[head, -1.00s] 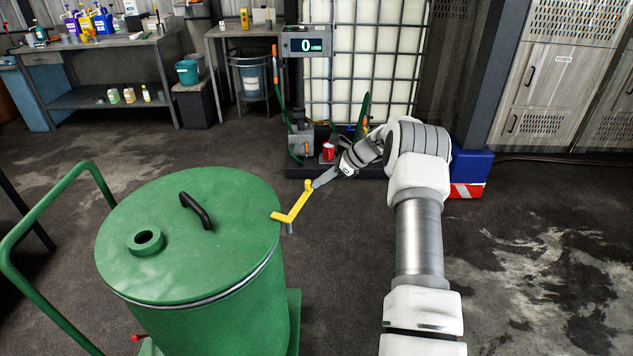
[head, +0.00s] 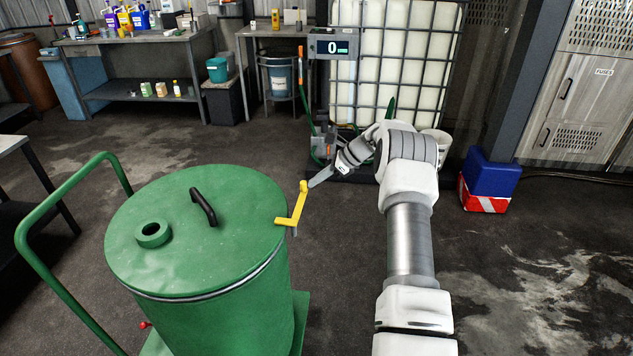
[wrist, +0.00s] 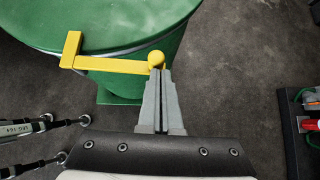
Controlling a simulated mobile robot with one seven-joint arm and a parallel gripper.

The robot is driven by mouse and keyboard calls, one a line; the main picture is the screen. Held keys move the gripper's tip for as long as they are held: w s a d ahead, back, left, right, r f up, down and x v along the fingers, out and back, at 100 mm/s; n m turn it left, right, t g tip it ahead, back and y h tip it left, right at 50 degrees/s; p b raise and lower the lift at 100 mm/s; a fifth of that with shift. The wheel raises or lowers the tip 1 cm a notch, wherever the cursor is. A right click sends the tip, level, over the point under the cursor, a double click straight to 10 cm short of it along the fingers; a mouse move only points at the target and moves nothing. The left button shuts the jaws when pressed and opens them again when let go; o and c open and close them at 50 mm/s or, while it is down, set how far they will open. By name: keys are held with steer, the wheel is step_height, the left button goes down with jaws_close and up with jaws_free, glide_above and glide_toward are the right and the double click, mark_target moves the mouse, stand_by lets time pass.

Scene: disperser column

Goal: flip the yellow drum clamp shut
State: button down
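The green drum (head: 180,255) stands at the left of the head view with its lid on. The yellow drum clamp (head: 298,206) is at the right side of its rim. Its lever sticks outward from the rim and ends in a round knob. In the wrist view the clamp (wrist: 115,66) runs across the top, with the knob (wrist: 156,58) at my fingertips. My gripper (wrist: 159,75) has its fingers close together and pointing at the knob. They touch it or nearly do; I cannot tell if they pinch anything. In the head view my gripper (head: 313,183) is right of the lever.
A green push handle (head: 60,270) rises left of the drum. A caged white tank (head: 390,60) with a display (head: 332,47) stands behind my arm. A blue and red-striped block (head: 490,180) is on the floor at right. Open floor lies right of the drum.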

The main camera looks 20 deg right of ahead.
steer(key=shift+w+a, duration=0.5)
steer(key=shift+a, duration=0.1)
stand_by(0.3)
steer(key=shift+r, duration=0.1)
